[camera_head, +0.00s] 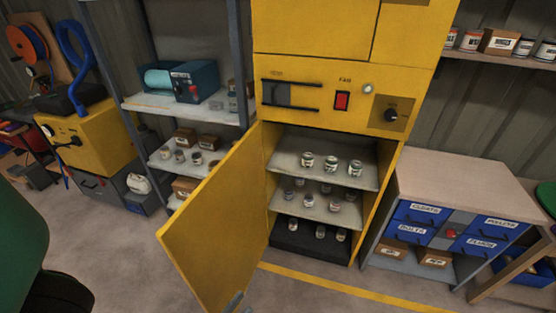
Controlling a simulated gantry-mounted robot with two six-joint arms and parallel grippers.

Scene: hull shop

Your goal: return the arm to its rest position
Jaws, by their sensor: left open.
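My left arm (20,225) comes in at the left edge as a large green link with a dark part below it. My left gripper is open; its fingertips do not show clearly. It is well apart from the yellow cabinet (345,45) and holds nothing that I can see. My right arm and gripper are out of the picture.
Small jars (331,164) stand on the cabinet shelves. A workbench (465,180) with blue drawers is at right, a grey rack (185,100) at left. Floor is clear at lower left.

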